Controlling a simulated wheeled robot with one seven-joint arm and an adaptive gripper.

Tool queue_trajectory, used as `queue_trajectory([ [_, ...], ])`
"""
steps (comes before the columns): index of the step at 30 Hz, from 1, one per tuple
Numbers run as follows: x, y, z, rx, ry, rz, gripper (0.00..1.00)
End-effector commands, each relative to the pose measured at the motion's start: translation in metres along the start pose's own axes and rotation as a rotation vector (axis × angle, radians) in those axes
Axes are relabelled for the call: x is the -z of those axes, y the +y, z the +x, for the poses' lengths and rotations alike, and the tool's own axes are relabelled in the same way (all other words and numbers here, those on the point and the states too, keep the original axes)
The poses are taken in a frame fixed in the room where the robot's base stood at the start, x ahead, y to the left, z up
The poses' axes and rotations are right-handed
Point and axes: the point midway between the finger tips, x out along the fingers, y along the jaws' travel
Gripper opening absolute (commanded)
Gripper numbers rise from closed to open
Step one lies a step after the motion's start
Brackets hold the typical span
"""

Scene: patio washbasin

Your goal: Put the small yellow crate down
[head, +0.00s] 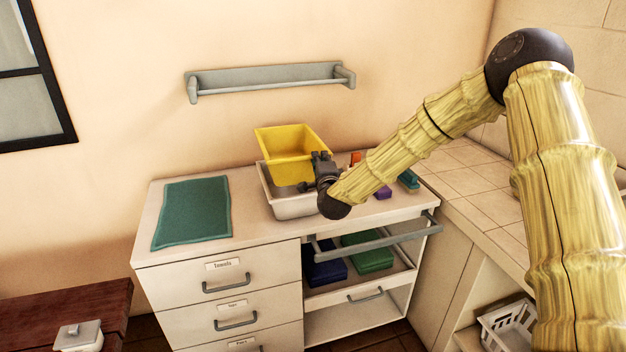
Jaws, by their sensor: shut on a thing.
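The small yellow crate (286,142) is in the head view, at the back of the white counter, tilted with its open side partly facing me. My gripper (309,172) is shut on the yellow crate at its right side. The crate overlaps a white basin (293,208) in the picture; I cannot tell whether it touches the basin or hangs above it. My gripper hides the crate's lower right corner and part of the basin.
A green mat (192,213) lies on the counter (244,222) at the left. Small purple (383,193) and teal (409,180) items stand at the right. An open drawer below holds blue (325,271) and green (366,254) items. A wall rail (270,80) hangs above.

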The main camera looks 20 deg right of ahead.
Motion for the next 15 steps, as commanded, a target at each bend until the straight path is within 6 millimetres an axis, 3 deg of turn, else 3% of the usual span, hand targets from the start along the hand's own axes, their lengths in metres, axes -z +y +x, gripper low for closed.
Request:
queue_trajectory([
  [4,-0.003,0.018,0.001,-0.002,-0.004,-0.002,0.00],
  [15,-0.004,0.039,0.001,-0.002,-0.003,-0.002,0.00],
])
